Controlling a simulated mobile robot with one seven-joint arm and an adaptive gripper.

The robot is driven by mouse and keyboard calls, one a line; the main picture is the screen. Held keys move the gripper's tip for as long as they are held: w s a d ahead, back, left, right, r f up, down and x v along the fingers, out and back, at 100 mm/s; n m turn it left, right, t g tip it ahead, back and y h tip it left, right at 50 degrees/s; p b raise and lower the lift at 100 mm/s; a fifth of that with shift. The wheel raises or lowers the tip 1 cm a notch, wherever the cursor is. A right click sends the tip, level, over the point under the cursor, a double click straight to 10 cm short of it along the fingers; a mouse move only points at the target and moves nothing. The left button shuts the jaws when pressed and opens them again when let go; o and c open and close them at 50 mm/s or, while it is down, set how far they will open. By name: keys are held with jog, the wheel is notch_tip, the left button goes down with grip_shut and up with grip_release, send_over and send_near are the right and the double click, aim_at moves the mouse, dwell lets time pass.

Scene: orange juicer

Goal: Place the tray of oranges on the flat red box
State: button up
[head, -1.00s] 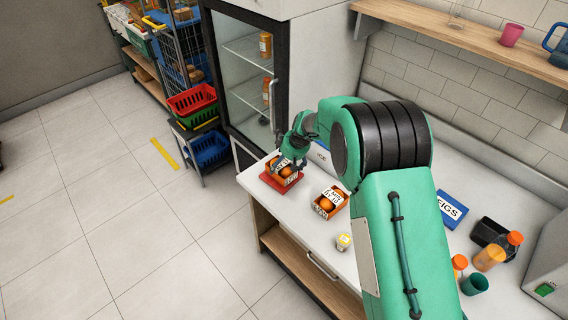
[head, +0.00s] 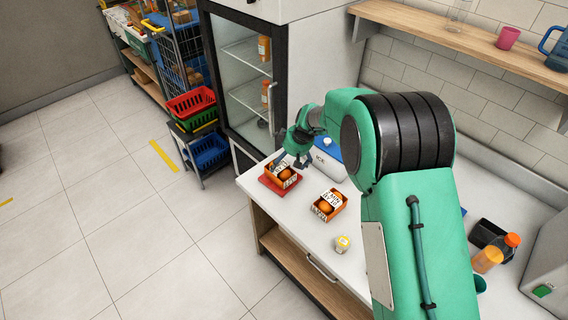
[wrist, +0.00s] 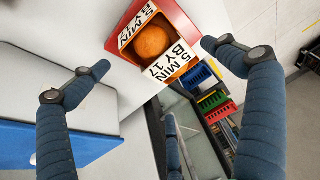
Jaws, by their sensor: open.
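An orange tray of oranges (head: 284,177) with printed paper labels sits on the flat red box (head: 266,182) at the counter's left end. My gripper (head: 296,160) is just behind the tray, toward the wall. In the wrist view my gripper (wrist: 155,58) is open, its blue fingers wide apart with nothing held between them. The tray lies beyond the fingertips; the exact gap is unclear.
A second tray of oranges (head: 328,205) stands to the right on the counter. A small yellow-lidded jar (head: 342,244) stands near the front edge. The fridge (head: 246,75) is behind left.

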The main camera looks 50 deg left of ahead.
jog(key=v, duration=0.7)
jog(key=shift+p, duration=0.35)
dwell(0.6)
